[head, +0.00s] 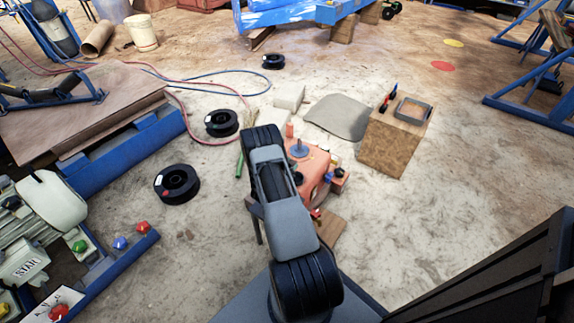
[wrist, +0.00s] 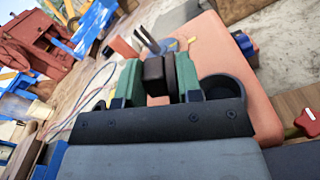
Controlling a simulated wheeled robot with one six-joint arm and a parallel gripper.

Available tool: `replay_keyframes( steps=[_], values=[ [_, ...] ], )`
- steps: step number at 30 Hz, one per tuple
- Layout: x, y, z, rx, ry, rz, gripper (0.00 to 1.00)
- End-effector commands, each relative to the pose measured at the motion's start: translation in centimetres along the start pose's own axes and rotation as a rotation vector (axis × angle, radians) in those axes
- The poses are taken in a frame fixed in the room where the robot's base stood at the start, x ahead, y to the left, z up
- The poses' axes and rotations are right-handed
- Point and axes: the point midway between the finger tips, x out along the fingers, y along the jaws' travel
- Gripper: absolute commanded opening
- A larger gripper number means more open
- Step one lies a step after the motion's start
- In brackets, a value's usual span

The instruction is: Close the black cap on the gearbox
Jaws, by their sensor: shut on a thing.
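The salmon-orange gearbox (head: 317,168) stands on the ground just right of my arm in the head view. In the wrist view the gearbox (wrist: 245,55) fills the area behind and right of my gripper. My gripper (wrist: 157,76) is shut on a small dark block-like piece (wrist: 154,74), which looks like the black cap, held between its green finger pads. I cannot tell whether the cap is seated or tilted, as the fingers hide most of it. My arm hides the gripper in the head view.
A wooden box (head: 395,140) with a grey frame on top stands right of the gearbox. Black spools (head: 177,184) and a blue-edged platform (head: 130,150) lie to the left. A red knob (wrist: 307,122) is at the wrist view's right edge.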

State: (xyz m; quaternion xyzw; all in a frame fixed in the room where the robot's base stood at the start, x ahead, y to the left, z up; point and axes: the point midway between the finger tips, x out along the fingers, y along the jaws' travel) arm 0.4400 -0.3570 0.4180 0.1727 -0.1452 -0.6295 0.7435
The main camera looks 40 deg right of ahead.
Motion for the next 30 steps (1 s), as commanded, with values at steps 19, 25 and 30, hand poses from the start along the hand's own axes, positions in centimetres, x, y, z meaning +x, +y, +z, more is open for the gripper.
replay_keyframes(
  steps=[19,25,30],
  values=[
    [0.0,-3.4,-0.2,0.561,0.001,0.009,0.0],
    [0.1,-4.0,-0.3,0.663,0.0,0.009,0.0],
    [0.0,-4.2,-0.4,0.715,0.0,0.01,0.0]
  ],
)
